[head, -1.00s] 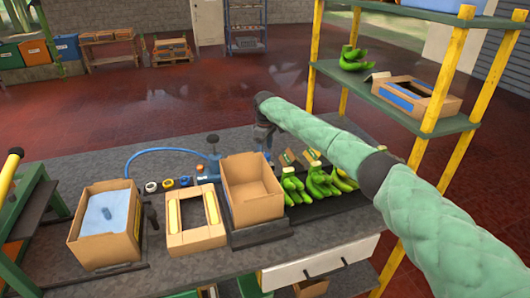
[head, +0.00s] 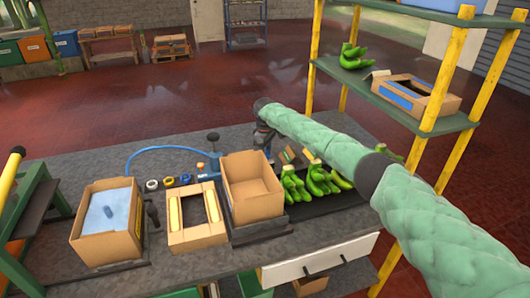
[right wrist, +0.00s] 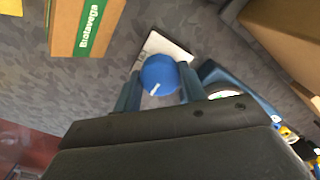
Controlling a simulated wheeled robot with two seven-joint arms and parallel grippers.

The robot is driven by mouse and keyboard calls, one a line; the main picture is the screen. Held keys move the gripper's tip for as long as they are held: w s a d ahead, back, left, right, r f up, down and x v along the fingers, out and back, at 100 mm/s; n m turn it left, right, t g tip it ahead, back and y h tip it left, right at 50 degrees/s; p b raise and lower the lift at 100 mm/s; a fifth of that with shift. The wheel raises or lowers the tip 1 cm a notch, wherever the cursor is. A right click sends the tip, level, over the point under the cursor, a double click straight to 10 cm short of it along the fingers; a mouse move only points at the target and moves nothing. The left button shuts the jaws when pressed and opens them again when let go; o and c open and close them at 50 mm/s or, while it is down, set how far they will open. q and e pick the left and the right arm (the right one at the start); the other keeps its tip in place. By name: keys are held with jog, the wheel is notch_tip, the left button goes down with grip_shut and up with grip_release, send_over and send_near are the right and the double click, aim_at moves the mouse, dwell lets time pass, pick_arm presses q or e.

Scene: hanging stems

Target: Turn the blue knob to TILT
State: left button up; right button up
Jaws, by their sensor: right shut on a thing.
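The blue knob (right wrist: 158,74) shows in the right wrist view, with a white pointer mark on its face aimed toward the lower left of the picture. It sits in front of a pale plate (right wrist: 166,44); any lettering there, TILT included, is not readable. My right gripper (right wrist: 160,88) has one finger on each side of the knob and is shut on it. In the head view my right arm reaches over the table and the hand (head: 264,138) points down behind an open carton; the knob is hidden there. My left gripper is out of view.
An open carton (head: 252,190) stands just in front of the right hand. Green bananas (head: 318,182) lie on a dark mat to its right. A blue device (head: 213,160) with a hose stands to its left. A yellow-posted shelf (head: 400,100) rises at the right.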

jog(key=shift+m+p, duration=0.35)
jog(key=shift+m, duration=0.25)
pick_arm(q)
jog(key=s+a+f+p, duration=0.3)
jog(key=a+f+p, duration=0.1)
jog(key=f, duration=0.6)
pick_arm(e)
jog(key=m, duration=0.8)
jog(key=shift+r+m, duration=0.2)
jog(key=shift+m, duration=0.1)
jog(key=m+p, duration=0.3)
jog(key=m, duration=0.3)
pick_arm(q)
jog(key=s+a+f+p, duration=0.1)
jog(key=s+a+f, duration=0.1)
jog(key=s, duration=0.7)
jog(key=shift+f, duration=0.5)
pick_arm(e)
jog(key=shift+w+m, duration=0.1)
jog(key=shift+m, duration=1.1)
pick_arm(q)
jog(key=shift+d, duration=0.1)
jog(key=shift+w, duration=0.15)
pick_arm(e)
jog(key=o, duration=1)
jog(key=shift+f, duration=0.15)
